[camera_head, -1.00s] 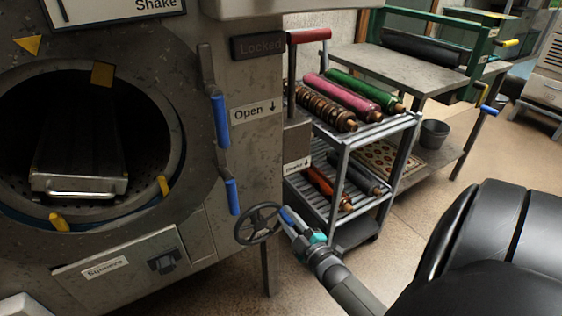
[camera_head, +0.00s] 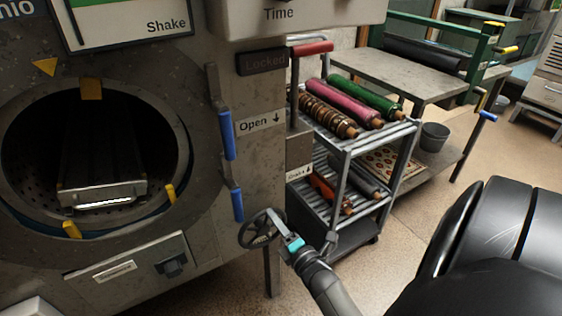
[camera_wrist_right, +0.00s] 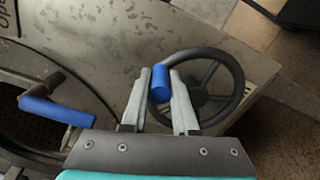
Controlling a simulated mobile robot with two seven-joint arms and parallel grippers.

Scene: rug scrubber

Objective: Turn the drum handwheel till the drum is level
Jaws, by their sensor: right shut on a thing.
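The drum (camera_head: 22,178) is a dark perforated opening in the large grey machine, with yellow tabs on its rim. A metal tray with a bright front handle (camera_head: 103,202) lies inside; its front edge slopes up to the right, and I cannot tell whether the drum is level. The black spoked handwheel (camera_head: 251,235) is low at the machine's right side and also shows in the right wrist view (camera_wrist_right: 240,82). My right gripper (camera_head: 290,240) is shut on the wheel's blue knob (camera_wrist_right: 160,84), which sits between the fingers in the wrist view (camera_wrist_right: 160,90). My left gripper is out of view.
Blue levers (camera_head: 227,135) stick out above the wheel beside an "Open" label. A wire cart (camera_head: 343,150) with several rollers stands close to the right of the wheel. A bench (camera_head: 405,72) and grey bucket (camera_head: 434,136) are behind.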

